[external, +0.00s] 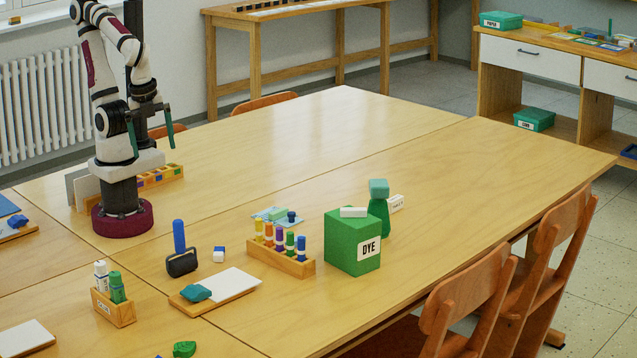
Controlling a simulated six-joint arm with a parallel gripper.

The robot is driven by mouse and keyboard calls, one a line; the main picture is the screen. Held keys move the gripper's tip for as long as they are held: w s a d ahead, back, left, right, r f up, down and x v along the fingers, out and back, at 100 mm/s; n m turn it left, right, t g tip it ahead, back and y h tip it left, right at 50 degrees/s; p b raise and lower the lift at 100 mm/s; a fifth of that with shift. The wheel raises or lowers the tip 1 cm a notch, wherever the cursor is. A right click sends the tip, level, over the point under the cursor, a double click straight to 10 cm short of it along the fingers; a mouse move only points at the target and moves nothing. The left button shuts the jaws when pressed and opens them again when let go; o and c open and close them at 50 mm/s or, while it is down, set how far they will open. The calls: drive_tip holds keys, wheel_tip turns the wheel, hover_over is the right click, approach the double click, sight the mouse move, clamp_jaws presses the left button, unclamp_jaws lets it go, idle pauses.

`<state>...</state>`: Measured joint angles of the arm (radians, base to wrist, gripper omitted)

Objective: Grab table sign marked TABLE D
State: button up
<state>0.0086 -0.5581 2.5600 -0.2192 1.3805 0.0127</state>
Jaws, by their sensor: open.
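A small white sign (397,203) with dark lettering stands at the right of the table, just behind and right of a green bottle-shaped item (379,217). Its lettering is too small to read for certain, and the green item hides part of its left side. My gripper (152,149) is open and empty, fingers pointing down, above the table's far left part, well left of the sign.
A green DYE box (340,240) with a white block (353,212) on top stands left of the green item. A wooden rack (281,262) of coloured tubes, a blue-handled roller (180,250) and a board (222,287) lie further left. The far tabletop is clear.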

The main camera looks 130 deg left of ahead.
idle(0.5)
drive_tip(key=w+d+n+t+h, duration=0.15)
drive_tip(key=w+n+h, duration=0.45)
drive_tip(key=w+n, duration=0.65)
drive_tip(key=w+a+f+n+t+h, duration=0.1)
drive_tip(key=w+a+n+t, duration=0.3)
drive_tip(key=w+a+n, duration=0.4)
drive_tip(key=w+a+f+n+t, duration=0.25)
drive_tip(key=w+a+n, duration=0.4)
drive_tip(key=a, duration=0.35)
drive_tip(key=n+t+y, duration=0.3)
drive_tip(key=n+y, duration=0.7)
drive_tip(key=n, duration=0.9)
approach(393, 198)
drive_tip(key=x, duration=0.9)
drive_tip(key=shift+d, duration=0.15)
drive_tip(key=c, duration=1.2)
